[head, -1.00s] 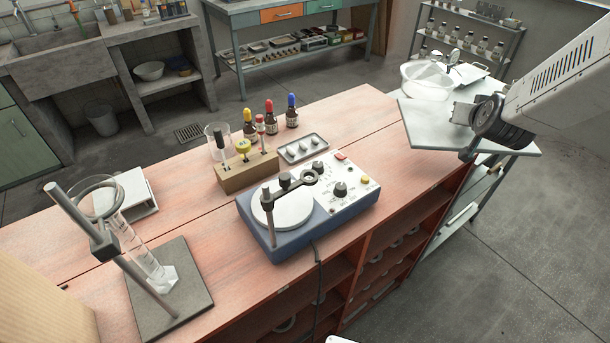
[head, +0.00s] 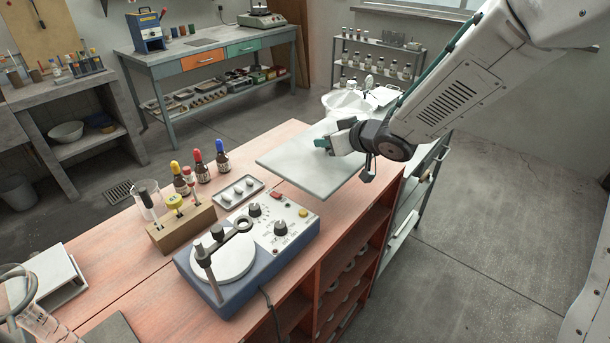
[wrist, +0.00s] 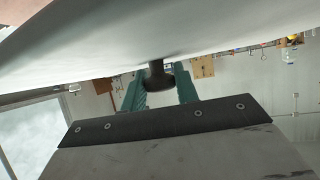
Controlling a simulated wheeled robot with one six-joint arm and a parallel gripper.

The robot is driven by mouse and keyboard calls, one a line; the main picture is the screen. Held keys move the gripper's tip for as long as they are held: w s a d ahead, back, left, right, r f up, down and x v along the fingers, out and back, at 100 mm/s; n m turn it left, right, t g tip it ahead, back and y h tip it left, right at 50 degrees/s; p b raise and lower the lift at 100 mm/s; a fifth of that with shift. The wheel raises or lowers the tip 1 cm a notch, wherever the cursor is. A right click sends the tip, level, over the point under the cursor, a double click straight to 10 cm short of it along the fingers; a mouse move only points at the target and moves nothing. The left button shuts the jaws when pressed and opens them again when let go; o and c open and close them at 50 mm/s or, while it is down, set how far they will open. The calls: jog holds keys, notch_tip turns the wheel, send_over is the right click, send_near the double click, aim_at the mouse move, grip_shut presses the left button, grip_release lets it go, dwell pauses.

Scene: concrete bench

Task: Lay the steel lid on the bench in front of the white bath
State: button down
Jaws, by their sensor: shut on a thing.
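The steel lid (head: 292,176) is a flat, pale grey, square plate held in the air over the right end of the red wooden bench in the head view. My gripper (head: 325,143) is above it, its green fingers shut on the lid's knob. In the wrist view the lid's pale underside or face (wrist: 120,45) fills the top, and the dark round knob (wrist: 158,78) sits between the fingers of my gripper (wrist: 160,88). A whitish round tub (head: 345,102) shows behind the lid; I cannot tell whether it is the white bath.
A blue and white instrument (head: 250,240) stands on the red bench (head: 130,235). Near it are a small grey tray (head: 237,191), a wooden block (head: 182,228) with tools, and dropper bottles (head: 222,157). A grey metal cart (head: 408,205) stands behind at right.

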aim_at(360, 168)
notch_tip(360, 168, down, 8)
jog(key=shift+f, duration=0.1)
dwell(0.4)
jog(key=c, duration=1.1)
grip_release()
jog(key=shift+f, duration=0.1)
jog(key=shift+o, duration=0.2)
jog(key=v, duration=1.2)
